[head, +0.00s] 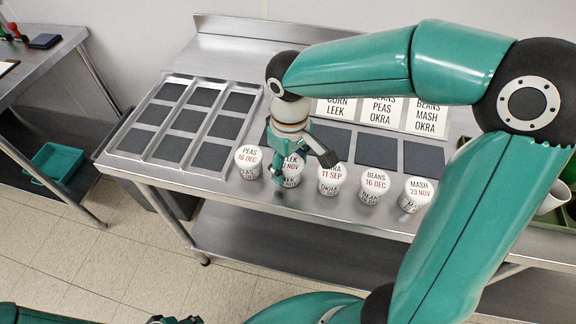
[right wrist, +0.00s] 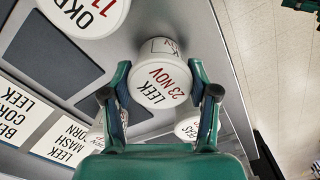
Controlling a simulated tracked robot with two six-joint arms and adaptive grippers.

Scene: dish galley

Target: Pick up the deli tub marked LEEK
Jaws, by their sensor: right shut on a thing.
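The white LEEK tub (head: 292,182), its lid marked 23 NOV in red, is in the front row on the steel table in the head view, partly hidden by my right gripper (head: 302,164). In the right wrist view the LEEK tub (right wrist: 160,84) is between the two fingers of my right gripper, which is shut on it. I cannot tell whether its base touches the table. My left gripper (head: 175,319) just shows at the bottom edge of the head view; its jaws are unclear.
The PEAS tub (head: 248,162) stands close on the left, the OKRA tub (head: 331,179) close on the right. The BEANS tub (head: 375,185) and MASH tub (head: 415,194) stand further right. A rack with dark pads (head: 186,120) lies at left; label cards (head: 381,112) stand behind.

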